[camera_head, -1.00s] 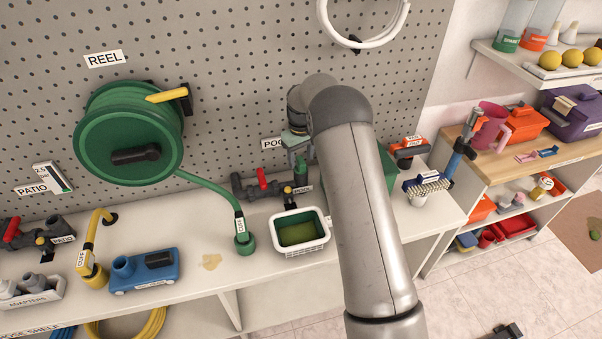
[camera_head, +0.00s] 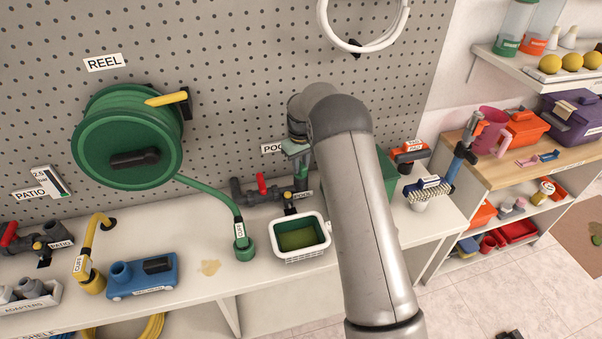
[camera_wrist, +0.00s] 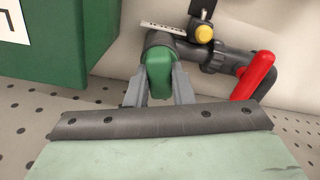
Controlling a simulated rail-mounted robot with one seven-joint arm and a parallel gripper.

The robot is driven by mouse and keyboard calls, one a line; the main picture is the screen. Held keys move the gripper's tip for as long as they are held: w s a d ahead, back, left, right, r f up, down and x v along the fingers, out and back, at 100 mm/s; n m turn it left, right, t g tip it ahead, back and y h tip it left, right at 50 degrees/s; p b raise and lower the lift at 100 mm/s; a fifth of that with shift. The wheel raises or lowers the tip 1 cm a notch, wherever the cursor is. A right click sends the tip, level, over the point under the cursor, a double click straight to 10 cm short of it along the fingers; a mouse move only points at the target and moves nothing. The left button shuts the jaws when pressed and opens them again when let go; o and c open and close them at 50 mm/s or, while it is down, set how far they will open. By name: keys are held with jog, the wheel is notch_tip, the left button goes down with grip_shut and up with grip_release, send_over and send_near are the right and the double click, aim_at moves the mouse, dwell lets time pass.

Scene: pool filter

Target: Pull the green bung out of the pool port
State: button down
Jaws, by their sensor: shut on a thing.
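The green bung (camera_wrist: 158,76) sits at the mouth of a dark grey pipe port (camera_wrist: 163,40) in the wrist view. My gripper (camera_wrist: 159,85) has its two grey fingers on either side of the bung, shut on it. How deep the bung sits in the port cannot be told. In the head view, my gripper (camera_head: 300,163) is above the port on the shelf by the pegboard, partly hidden by my arm. The port's pipe has a red valve handle (camera_head: 261,184), also seen in the wrist view (camera_wrist: 254,75).
A white basket (camera_head: 299,255) with green inside stands in front of the port. A green box (camera_wrist: 64,40) stands close beside the port. A yellow knob (camera_wrist: 204,34) is on the pipe. A green hose cuff (camera_head: 241,247) stands left of the basket.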

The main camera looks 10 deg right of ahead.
jog(key=shift+r, duration=0.4)
jog(key=shift+r, duration=0.2)
jog(key=shift+r+p, duration=0.2)
jog(key=shift+p, duration=0.1)
jog(key=shift+r+p, duration=1.45)
jog(key=shift+r, duration=1.45)
